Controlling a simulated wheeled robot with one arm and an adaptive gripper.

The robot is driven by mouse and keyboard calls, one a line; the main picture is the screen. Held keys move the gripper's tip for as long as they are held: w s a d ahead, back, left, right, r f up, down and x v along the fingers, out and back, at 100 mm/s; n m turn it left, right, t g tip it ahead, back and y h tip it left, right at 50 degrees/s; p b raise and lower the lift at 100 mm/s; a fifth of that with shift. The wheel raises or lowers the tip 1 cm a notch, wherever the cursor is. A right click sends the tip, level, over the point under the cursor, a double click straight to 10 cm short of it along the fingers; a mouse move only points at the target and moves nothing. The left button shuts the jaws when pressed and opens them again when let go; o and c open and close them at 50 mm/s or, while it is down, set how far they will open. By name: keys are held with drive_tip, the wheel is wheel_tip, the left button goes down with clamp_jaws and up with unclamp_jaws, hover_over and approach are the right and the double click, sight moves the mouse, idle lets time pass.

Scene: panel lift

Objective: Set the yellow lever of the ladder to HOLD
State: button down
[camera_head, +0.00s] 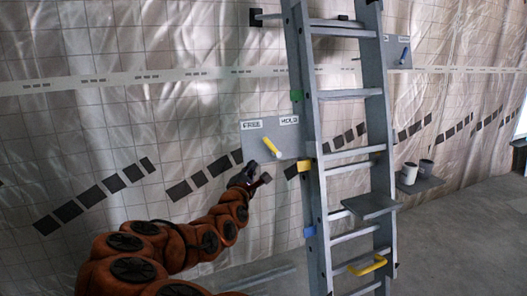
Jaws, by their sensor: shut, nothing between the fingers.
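The yellow lever (271,146) sits on a grey plate (256,138) just left of the ladder (313,150). The plate carries a FREE label (252,125) at its upper left and a HOLD label (289,120) at its upper right. The lever is tilted, its yellow end up and left toward FREE and its pale end down and right. My gripper (262,181) is shut and empty, below and slightly left of the lever, apart from it in the picture. The depth between them is hard to tell.
The ladder has a small grey shelf (370,205) and a yellow handle (367,265) low down. Two cups (408,173) stand on another shelf (420,185) to the right. A blue lever (404,55) is on a plate at upper right. Grey floor (460,240) is open at right.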

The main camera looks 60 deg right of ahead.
sight(263, 151)
drive_tip(key=shift+w+d+r+p, duration=0.1)
drive_tip(key=shift+d+r, duration=0.4)
drive_tip(key=shift+d, duration=0.75)
drive_tip(key=shift+w+d+r+p, duration=0.15)
drive_tip(key=shift+d+r, duration=0.4)
drive_tip(key=shift+d, duration=0.65)
drive_tip(key=shift+s+d+r+p, duration=0.1)
drive_tip(key=shift+d+r, duration=0.4)
drive_tip(key=shift+d, duration=0.75)
